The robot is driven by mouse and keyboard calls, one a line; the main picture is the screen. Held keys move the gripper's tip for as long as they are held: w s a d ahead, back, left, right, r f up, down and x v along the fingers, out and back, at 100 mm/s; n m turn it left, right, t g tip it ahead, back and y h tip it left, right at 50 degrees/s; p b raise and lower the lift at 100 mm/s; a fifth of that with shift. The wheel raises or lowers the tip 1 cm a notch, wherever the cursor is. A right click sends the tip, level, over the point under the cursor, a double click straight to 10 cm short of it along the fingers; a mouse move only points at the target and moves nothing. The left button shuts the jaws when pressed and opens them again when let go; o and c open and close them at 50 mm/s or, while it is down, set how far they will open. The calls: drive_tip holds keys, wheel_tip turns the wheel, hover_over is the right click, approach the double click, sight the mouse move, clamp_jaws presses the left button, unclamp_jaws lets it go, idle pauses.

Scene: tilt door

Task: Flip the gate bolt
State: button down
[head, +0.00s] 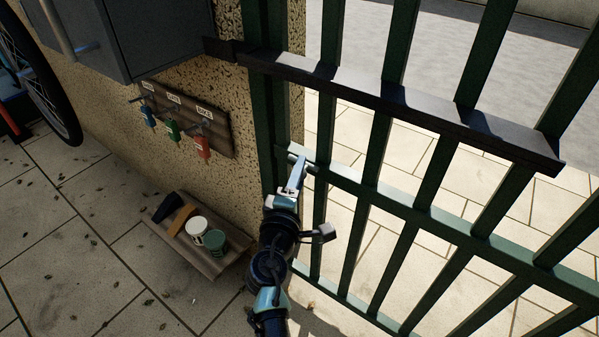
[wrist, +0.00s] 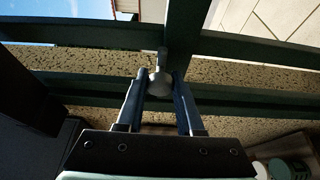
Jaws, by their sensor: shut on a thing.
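The green barred gate (head: 412,215) stands at the right in the head view, beside the rough wall. My gripper (head: 299,164) reaches up to the gate's left edge, at its middle rail. In the wrist view, my gripper (wrist: 159,78) is shut on the pale grey, rounded bolt knob (wrist: 160,83). The knob sits between the two fingertips, with a short stem above it against the dark green frame. My gripper hides most of the bolt in the head view.
A dark flat bar (head: 400,100) crosses the gate above my gripper. Keys hang on a wooden rack (head: 185,115) below a grey box (head: 150,35). A low tray (head: 205,265) holds cans on the paved floor. A bicycle wheel (head: 40,80) stands at left.

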idle(0.8)
drive_tip(key=w+a+b, duration=0.2)
drive_tip(key=a, duration=0.1)
drive_tip(key=shift+w+a+r, duration=0.1)
drive_tip(key=shift+w+a, duration=0.05)
drive_tip(key=c, duration=0.5)
unclamp_jaws()
drive_tip(key=shift+c, duration=0.2)
drive_tip(key=p+v, duration=0.3)
drive_tip(key=v, duration=1)
